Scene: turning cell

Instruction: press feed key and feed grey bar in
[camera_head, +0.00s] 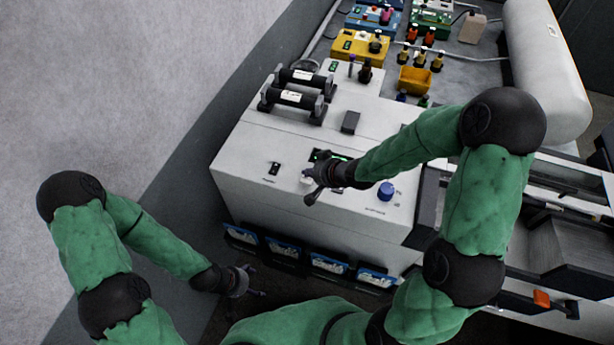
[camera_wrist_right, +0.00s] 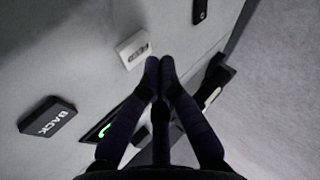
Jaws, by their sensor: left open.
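My right gripper (camera_head: 308,189) is over the top of the white machine cabinet (camera_head: 300,250). A dark key marked BACK (camera_wrist_right: 48,118) is further left. A green-lit display (camera_wrist_right: 103,130) is partly hidden behind a finger. My left gripper (camera_head: 248,284) is open and empty, low in front of the cabinet. I cannot pick out the grey bar.
A blue knob (camera_head: 386,190) and a black switch (camera_head: 274,168) are on the cabinet top. Two black cylinders with white labels (camera_head: 298,98) lie on stands behind. Machine rails (camera_head: 570,195) are at the right.

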